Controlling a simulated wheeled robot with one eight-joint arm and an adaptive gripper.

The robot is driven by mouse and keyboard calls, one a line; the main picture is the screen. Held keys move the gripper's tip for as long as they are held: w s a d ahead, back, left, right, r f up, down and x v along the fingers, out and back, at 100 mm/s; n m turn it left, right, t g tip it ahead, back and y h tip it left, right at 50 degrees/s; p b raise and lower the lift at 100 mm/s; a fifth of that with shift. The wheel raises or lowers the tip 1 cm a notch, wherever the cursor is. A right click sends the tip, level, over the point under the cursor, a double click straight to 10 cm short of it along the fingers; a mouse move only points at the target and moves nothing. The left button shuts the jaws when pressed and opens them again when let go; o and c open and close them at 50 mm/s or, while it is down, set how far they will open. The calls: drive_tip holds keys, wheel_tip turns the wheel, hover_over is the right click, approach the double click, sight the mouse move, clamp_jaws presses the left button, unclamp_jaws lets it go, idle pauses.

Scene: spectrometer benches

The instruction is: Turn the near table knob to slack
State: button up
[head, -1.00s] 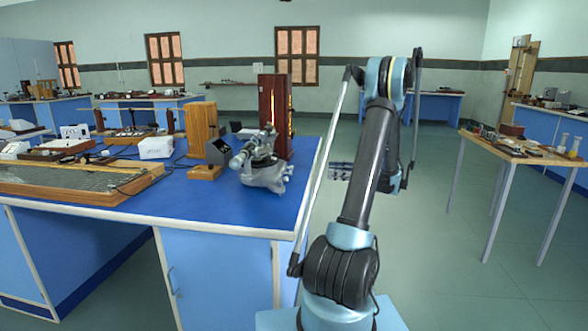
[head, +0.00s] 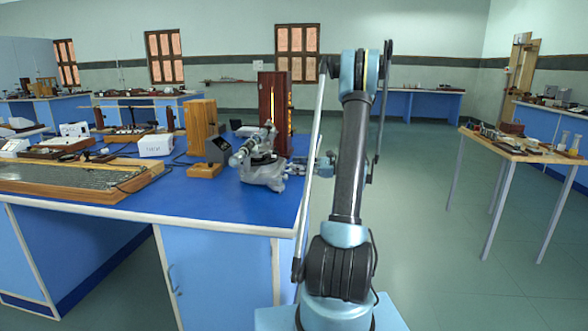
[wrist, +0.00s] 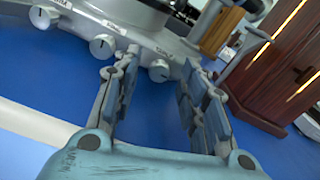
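The spectrometer (head: 262,170) is a grey instrument with a telescope tube, standing near the right end of the blue bench. In the head view my gripper (head: 322,165) is just right of the spectrometer.
A tall dark wooden cabinet with a bright slit (head: 274,110) stands behind the spectrometer. A wooden block (head: 200,125) and a small black box (head: 217,150) stand to its left. The blue bench top (head: 170,212) is clear in front. Open floor lies to the right.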

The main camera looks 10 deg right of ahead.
drive_tip(key=shift+x, duration=0.9)
clamp_jaws()
drive_tip(key=shift+n, duration=1.5)
unclamp_jaws()
drive_tip(key=shift+s, duration=0.1)
